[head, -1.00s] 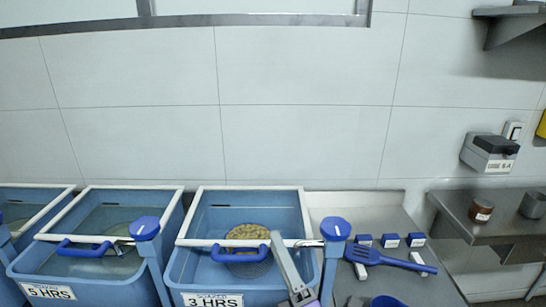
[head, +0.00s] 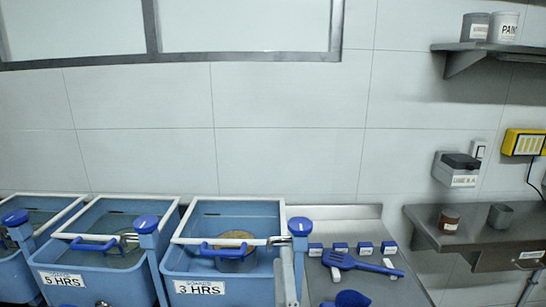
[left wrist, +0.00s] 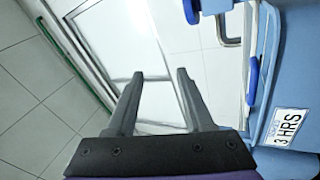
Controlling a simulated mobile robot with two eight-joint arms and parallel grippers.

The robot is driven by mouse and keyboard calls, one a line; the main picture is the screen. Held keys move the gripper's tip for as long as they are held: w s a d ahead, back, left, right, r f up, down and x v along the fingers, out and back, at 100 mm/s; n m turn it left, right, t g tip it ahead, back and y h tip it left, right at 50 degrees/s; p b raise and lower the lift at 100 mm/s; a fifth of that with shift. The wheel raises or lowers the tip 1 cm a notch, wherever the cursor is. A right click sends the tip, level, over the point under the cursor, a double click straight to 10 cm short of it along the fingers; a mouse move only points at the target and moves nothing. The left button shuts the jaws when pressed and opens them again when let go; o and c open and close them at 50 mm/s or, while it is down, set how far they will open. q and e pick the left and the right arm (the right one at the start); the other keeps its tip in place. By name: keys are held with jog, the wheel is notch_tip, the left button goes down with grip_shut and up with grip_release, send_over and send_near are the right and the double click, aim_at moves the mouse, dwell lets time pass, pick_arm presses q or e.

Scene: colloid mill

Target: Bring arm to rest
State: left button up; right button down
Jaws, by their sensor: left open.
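My left gripper (head: 288,262) shows at the bottom of the head view, in front of the right corner of the "3 HRS" tub. Its grey fingers point up, and most of my left arm is below the picture. In the left wrist view its two fingers (left wrist: 162,75) are apart with nothing between them. They point toward a pale door or panel, with the blue tub to their right. My right gripper is in neither view.
Blue tubs, among them the "3 HRS" tub (head: 178,262) and "5 HRS" tub (head: 100,262), stand at left. A steel counter (head: 345,220) holds a blue slotted spatula (head: 360,265), small blue-and-white blocks and a blue item (head: 350,299). Wall shelves stand at right.

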pick_arm(q)
jog(key=s+a+f+m+g+h+p, duration=0.1)
jog(key=s+a+f+m+g+p, duration=0.6)
jog(key=s+a+f+m+g, duration=0.9)
jog(key=s+a+f+g, duration=0.1)
jog(key=s+a+f, duration=0.1)
jog(key=f, duration=0.3)
jog(key=shift+s+a+f+m+g+h+p, duration=0.2)
jog(key=shift+s+a+m+g+h+p, duration=0.1)
jog(key=shift+a, duration=0.3)
